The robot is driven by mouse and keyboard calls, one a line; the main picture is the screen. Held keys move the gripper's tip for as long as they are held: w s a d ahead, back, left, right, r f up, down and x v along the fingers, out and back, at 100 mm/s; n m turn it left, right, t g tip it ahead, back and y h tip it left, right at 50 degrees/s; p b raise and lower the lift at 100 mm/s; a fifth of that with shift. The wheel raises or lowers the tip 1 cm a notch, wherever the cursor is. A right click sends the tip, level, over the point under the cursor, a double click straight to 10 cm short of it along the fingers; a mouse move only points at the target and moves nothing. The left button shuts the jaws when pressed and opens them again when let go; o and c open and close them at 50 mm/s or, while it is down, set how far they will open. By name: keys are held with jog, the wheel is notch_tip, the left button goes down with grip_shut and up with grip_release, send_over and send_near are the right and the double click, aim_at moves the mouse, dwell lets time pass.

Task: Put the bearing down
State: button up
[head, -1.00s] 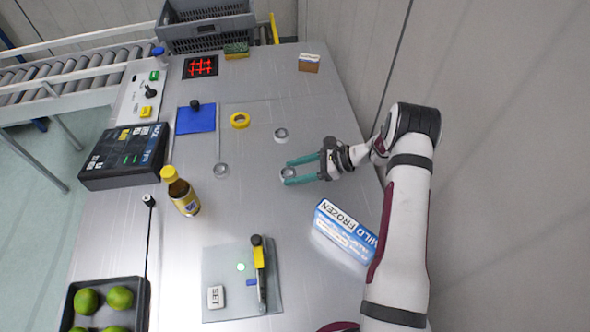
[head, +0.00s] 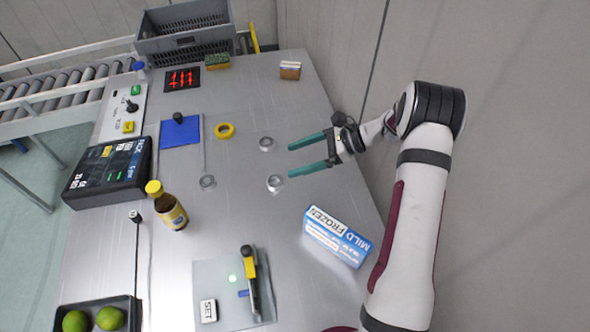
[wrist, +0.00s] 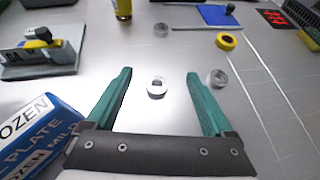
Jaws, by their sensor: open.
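The bearing (head: 275,183), a small silver ring, lies flat on the metal table just beyond the lower fingertip of my gripper (head: 290,161). In the wrist view the bearing (wrist: 157,87) appears between the two teal fingers (wrist: 159,74), with space on both sides and nothing touching it. My gripper is open and empty, its fingers seemingly above the table. Two similar silver rings lie nearby: one (head: 267,144) above the bearing in the head view, and one (head: 207,182) to its left, at the end of a thin grey strip.
A blue-and-white frozen-food box (head: 337,237) lies near my arm. A yellow tape roll (head: 224,130), a blue mat (head: 180,131), a yellow-capped bottle (head: 167,206) and a plate with a yellow-handled clamp (head: 232,290) stand around. A grey crate (head: 185,32) is at the back.

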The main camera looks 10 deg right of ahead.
jog(key=s+a+r+n+g+h, duration=0.2)
jog(key=s+a+r+n, duration=0.2)
jog(key=s+r, duration=0.35)
jog(key=s+a+r+n+g+h, duration=0.2)
jog(key=s+a+r+n+h, duration=0.15)
jog(key=s+r, duration=0.35)
jog(key=s+d+f+n+t+h, duration=0.1)
jog(key=s+n+h, duration=0.3)
jog(key=s, duration=1.3)
jog(key=d+n, duration=0.1)
jog(key=n, duration=0.2)
jog(key=shift+s+f, duration=0.2)
jog(key=shift+h, duration=0.25)
jog(key=shift+o, duration=0.4)
